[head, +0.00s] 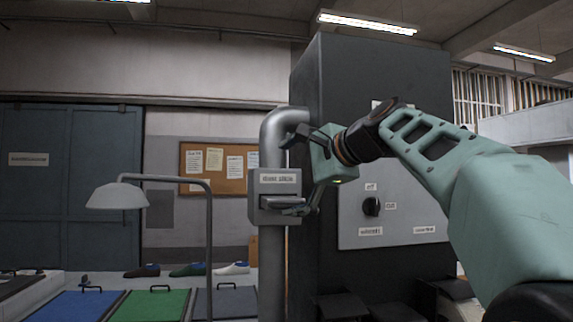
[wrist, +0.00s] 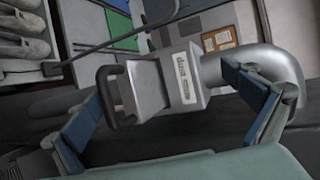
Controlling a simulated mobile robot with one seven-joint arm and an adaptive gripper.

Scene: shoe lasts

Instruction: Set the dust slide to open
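The dust slide (head: 283,203) is a flat grey plate with a bar handle, set in a labelled box (head: 279,181) on a vertical grey pipe. In the wrist view the plate (wrist: 146,82) sticks out of the box (wrist: 182,75), with its dark handle (wrist: 103,95) at the outer end. My gripper (head: 296,174) is open at the right of the box in the head view. In the wrist view my gripper (wrist: 165,95) has its fingers wide apart, one near the handle, the other by the pipe. Whether a finger touches the handle cannot be told.
A dark cabinet (head: 325,105) with a control panel (head: 390,235) and black knob (head: 371,206) stands right behind the pipe (head: 271,270). A lamp (head: 118,195) on a bent post stands left. Blue and green trays (head: 157,306) and several shoes (head: 188,270) lie lower left.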

